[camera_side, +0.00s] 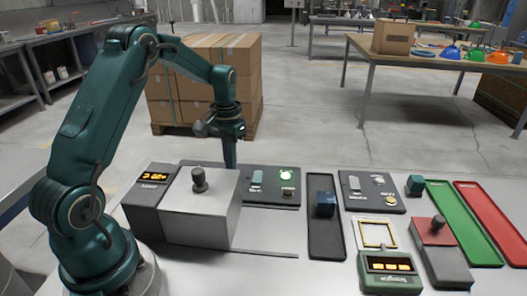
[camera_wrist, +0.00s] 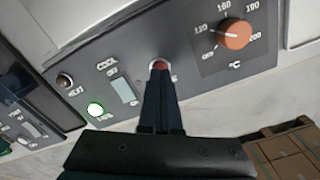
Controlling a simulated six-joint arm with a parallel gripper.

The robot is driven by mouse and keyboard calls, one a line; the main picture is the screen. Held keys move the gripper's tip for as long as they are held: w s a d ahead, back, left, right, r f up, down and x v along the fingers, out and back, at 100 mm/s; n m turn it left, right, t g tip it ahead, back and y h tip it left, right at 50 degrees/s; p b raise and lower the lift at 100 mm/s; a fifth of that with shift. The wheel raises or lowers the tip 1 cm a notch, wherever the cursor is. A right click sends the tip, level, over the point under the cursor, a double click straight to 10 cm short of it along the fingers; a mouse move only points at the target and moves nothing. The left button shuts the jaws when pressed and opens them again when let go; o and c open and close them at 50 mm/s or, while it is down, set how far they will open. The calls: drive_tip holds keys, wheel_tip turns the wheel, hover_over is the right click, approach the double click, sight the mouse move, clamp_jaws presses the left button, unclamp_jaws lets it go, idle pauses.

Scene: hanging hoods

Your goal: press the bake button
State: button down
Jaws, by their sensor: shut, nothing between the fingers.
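My gripper (camera_wrist: 160,78) is shut and empty. In the wrist view its fingertips are at a round red button (camera_wrist: 160,64) on a dark control panel (camera_wrist: 135,70) and cover its lower part. I cannot tell whether they touch or press it, and no label for it can be read. The same panel holds a lit green light or button (camera_wrist: 95,109) whose small label is unclear. In the side view my gripper (camera_side: 230,163) points down at the left part of the panel (camera_side: 268,199); the red button is hidden there.
On the panel are an orange temperature knob (camera_wrist: 235,33), a switch marked COOL (camera_wrist: 123,90) and a small dark knob (camera_wrist: 65,81). A grey box with a black knob (camera_side: 199,180) stands close in front. A second panel (camera_side: 372,207) and several trays lie to the right.

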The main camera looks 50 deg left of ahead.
drive_tip(key=shift+f, duration=0.8)
drive_tip(key=shift+r, duration=3.6)
